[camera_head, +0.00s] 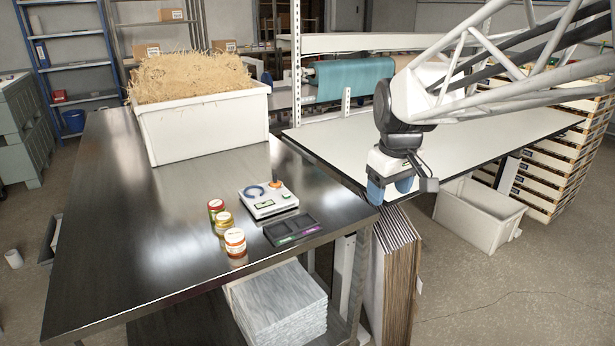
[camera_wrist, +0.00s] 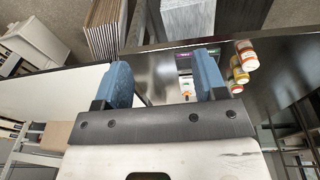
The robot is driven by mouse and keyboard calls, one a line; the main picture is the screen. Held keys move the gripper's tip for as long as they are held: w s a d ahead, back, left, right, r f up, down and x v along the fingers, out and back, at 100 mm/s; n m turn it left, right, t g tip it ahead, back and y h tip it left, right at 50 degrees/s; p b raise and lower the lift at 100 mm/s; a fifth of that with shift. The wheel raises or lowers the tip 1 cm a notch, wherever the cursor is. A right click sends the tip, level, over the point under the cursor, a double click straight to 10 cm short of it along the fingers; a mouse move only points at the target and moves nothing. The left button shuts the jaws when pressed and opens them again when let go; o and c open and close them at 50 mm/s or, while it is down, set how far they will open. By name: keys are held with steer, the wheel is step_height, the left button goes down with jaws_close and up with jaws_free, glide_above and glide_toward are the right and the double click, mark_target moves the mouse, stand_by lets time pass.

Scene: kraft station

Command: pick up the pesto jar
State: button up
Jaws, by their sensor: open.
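Three small jars stand close together in a row on the dark table. The front jar (camera_head: 235,242) has a white lid and red-orange body, the middle jar (camera_head: 223,223) looks yellow, and the back jar (camera_head: 215,208) looks red with some green. The labels are too small to read, so I cannot tell which is the pesto jar. In the wrist view, the white-lidded jar (camera_wrist: 246,54), yellow jar (camera_wrist: 239,70) and red jar (camera_wrist: 236,87) are right of the fingers. My gripper (camera_head: 391,190) has blue fingers, open and empty, well right of the jars; it also shows in the wrist view (camera_wrist: 165,75).
A white bin of straw-like filling (camera_head: 205,125) is at the back. A white-topped table (camera_head: 470,155) lies right. The dark table's (camera_head: 120,240) front left is clear.

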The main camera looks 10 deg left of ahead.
steer(key=w+a+f+n, duration=0.1)
steer(key=w+a+n, duration=0.2)
steer(key=w+a, duration=0.65)
steer(key=n+g, duration=0.2)
steer(key=n, duration=0.8)
glide_above(217, 203)
steer(key=f, duration=1.5)
steer(key=shift+d+f, duration=0.3)
steer(key=shift+d, duration=0.05)
steer(key=shift+a+f, duration=0.15)
steer(key=shift+a, duration=0.2)
steer(key=shift+f, duration=0.1)
steer(key=shift+f, duration=1.2)
steer(key=shift+f, duration=0.15)
